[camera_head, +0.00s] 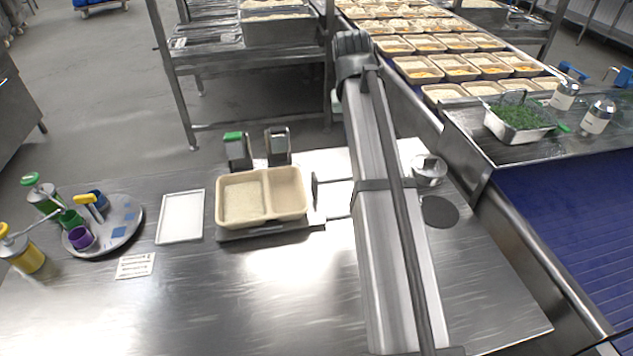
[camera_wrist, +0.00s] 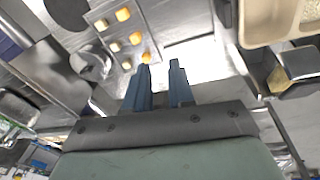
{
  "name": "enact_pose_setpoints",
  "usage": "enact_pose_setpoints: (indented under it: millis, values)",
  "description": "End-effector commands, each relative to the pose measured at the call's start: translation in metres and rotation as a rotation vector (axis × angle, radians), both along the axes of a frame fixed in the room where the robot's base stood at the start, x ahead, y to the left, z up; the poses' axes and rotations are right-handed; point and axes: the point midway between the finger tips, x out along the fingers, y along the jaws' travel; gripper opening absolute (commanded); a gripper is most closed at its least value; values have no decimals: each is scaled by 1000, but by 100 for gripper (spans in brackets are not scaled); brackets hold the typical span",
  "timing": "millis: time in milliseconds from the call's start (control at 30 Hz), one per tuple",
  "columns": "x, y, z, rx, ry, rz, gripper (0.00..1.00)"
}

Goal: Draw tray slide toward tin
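A beige two-compartment tray (camera_head: 262,195) sits on a low metal base (camera_head: 270,230), which may be the tray slide, left of my arm in the head view. The tray's corner (camera_wrist: 262,18) shows at top right in the wrist view. A round, shiny metal tin (camera_head: 429,172) stands right of my arm; it appears to be the round metal thing (camera_wrist: 90,63) at left in the wrist view. My gripper (camera_wrist: 161,86) has two blue fingers, apart with nothing visible between them, over a bright sheet or plate. My arm hides the gripper in the head view.
A board with several orange and pale cubes (camera_wrist: 126,40) lies near my gripper. A dark disc (camera_head: 440,212) lies beside the tin. A white board (camera_head: 181,216) and a round caddy (camera_head: 105,225) stand left.

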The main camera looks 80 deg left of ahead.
Motion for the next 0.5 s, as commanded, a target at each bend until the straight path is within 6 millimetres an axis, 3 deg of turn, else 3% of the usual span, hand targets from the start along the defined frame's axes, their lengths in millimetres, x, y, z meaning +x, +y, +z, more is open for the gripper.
enact_pose_setpoints:
  millis: [33, 100, 200, 300, 500]
  values:
    - [-27, 5, -2, -21, 33, 48, 23]
    - [-54, 7, -5, -46, 70, 102, 23]
    - [-80, 7, -7, -71, 107, 155, 23]
    - [-94, 6, -8, -84, 126, 184, 23]
    - [-97, 5, -24, -88, 131, 190, 23]
